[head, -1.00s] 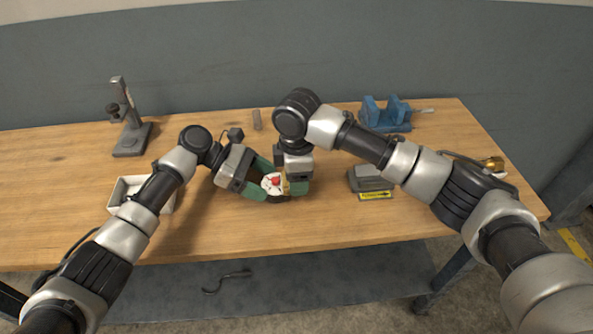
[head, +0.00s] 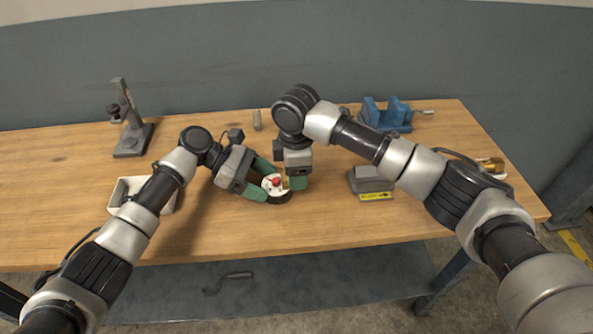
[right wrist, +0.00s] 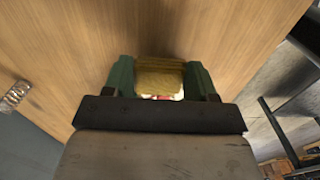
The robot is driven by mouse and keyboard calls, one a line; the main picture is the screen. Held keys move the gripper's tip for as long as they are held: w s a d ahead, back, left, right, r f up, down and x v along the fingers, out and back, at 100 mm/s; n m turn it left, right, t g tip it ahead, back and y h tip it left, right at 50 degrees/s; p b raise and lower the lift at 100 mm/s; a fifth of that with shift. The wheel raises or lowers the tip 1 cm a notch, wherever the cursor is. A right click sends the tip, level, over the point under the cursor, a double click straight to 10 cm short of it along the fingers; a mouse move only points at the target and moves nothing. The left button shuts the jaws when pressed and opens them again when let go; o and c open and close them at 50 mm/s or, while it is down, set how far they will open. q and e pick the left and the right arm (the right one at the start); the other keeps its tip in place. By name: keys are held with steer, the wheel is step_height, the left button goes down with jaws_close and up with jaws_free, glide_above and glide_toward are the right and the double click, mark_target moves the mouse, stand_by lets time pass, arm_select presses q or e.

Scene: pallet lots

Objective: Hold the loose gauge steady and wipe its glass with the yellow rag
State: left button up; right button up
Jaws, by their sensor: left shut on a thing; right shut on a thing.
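The loose gauge (head: 279,197), with a white dial, a red spot and a dark rim, is at the middle of the bench. My left gripper (head: 267,185) is shut on it from the left, its green fingers on either side of it. My right gripper (head: 288,182) points down over the gauge's right part and is shut on the yellow rag. In the right wrist view the folded yellow rag (right wrist: 159,76) sits between the green fingers, with a sliver of white and red dial beside it. The rag and right fingers hide part of the glass; I cannot tell if the rag touches it.
A white tray (head: 128,188) lies partly behind my left arm. A grey stand (head: 130,135) is at the back left, a small cylinder (head: 257,119) at the back. A blue vise (head: 385,114) and a grey block with a yellow label (head: 371,180) are to the right.

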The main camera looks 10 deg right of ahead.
steer(key=shift+s+f, duration=0.1)
steer(key=shift+s, duration=0.85)
steer(key=shift+w, duration=0.95)
steer(key=shift+s, duration=0.15)
steer(key=shift+s, duration=0.8)
steer(key=shift+w, duration=0.1)
steer(key=shift+w, duration=0.85)
